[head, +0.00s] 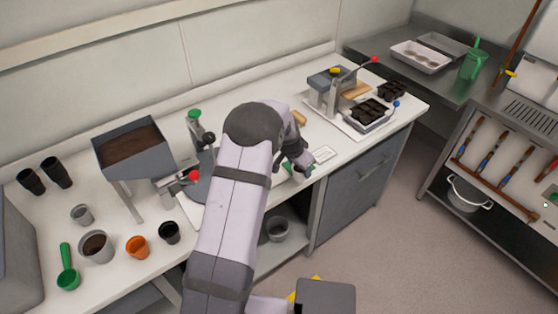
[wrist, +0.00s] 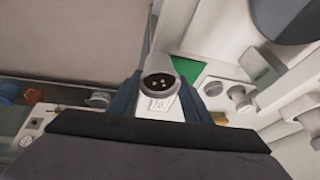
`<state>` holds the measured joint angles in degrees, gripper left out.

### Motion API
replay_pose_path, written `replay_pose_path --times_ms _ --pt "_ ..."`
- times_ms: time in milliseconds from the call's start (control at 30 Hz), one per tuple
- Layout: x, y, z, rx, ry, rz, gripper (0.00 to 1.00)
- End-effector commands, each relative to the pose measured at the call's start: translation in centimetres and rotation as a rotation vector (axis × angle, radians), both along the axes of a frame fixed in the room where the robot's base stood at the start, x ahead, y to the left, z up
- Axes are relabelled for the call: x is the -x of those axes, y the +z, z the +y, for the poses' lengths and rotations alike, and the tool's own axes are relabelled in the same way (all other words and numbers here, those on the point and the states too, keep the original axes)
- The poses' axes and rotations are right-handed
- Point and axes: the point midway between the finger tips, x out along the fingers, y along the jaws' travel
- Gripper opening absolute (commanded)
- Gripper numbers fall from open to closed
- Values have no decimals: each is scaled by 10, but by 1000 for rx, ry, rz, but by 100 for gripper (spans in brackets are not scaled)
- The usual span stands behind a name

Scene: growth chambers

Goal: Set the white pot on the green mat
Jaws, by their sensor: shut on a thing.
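The white pot (wrist: 155,66) is between the fingers of my gripper (wrist: 163,95) in the wrist view, with its dark opening and several pale dots inside facing the camera. My gripper is shut on it. The green mat (wrist: 191,69) shows just behind and to the right of the pot, partly hidden by it. In the head view my gripper (head: 297,160) is low over the bench's front edge, and a small part of the green mat (head: 300,172) shows beside it. The pot is hidden there by my arm. I cannot tell whether the pot touches the mat.
A printed card (head: 322,154) lies right of my gripper. A press with a red-knobbed lever (head: 333,92) and dark cell trays (head: 367,113) stand farther right. A soil hopper (head: 134,150), an orange pot (head: 138,247) and a green scoop (head: 68,270) are at the left.

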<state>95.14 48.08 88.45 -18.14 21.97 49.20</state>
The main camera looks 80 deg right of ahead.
Motion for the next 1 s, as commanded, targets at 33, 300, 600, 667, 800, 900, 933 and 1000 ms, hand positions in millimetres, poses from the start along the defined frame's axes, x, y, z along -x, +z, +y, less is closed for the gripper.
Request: replay_pose_path --times_ms 33,300,600,667,800,900,933,1000 --pt "1 1 -14 4 20 0 22" --pt "-5 38 -68 2 169 4 22" --pt "-10 53 -84 -3 367 5 22" --pt "-9 54 -84 -3 391 8 22" --pt "-10 54 -84 -4 423 9 22" --pt "-10 54 -84 -4 431 11 22" --pt "-10 54 -84 -4 431 11 22" --pt "-10 53 -84 -4 431 11 22"
